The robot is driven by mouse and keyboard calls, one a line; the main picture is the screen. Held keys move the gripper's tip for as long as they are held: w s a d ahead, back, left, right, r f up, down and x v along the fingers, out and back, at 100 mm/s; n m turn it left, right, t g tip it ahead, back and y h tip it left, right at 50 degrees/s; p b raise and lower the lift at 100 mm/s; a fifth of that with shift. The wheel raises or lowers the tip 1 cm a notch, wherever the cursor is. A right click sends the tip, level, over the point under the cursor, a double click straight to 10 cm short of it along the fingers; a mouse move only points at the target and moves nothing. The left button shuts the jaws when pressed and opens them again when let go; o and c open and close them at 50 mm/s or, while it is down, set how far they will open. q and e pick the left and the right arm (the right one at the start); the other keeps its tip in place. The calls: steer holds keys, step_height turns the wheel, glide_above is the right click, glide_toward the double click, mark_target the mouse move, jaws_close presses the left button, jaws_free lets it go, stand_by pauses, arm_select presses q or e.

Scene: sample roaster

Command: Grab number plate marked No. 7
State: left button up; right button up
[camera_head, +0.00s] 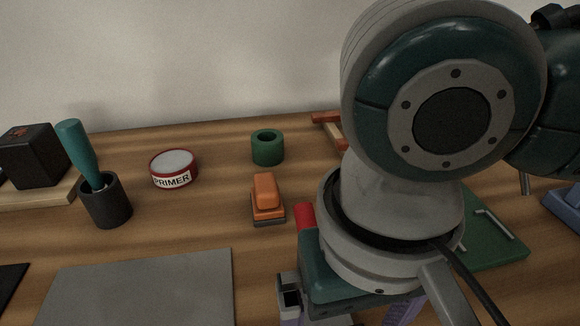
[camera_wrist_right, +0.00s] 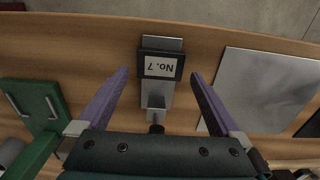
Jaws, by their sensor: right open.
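My right gripper (camera_wrist_right: 158,76) is open, with a purple finger on either side of the plate and a visible gap on both sides. I cannot tell its height above the plate. In the head view my right arm hides the plate. My left gripper is in neither view.
A grey sheet (camera_head: 140,290) lies left of my right gripper in the head view. An orange block tool (camera_head: 266,196), green ring (camera_head: 267,148), primer tin (camera_head: 174,169) and dark cup (camera_head: 105,205) stand behind. A green board with a handle (camera_head: 490,248) lies right.

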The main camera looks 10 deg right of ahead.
step_height(320, 180, down, 4)
steer(key=shift+r+b, duration=0.1)
steer(key=shift+b, duration=0.55)
steer(key=c, duration=1.3)
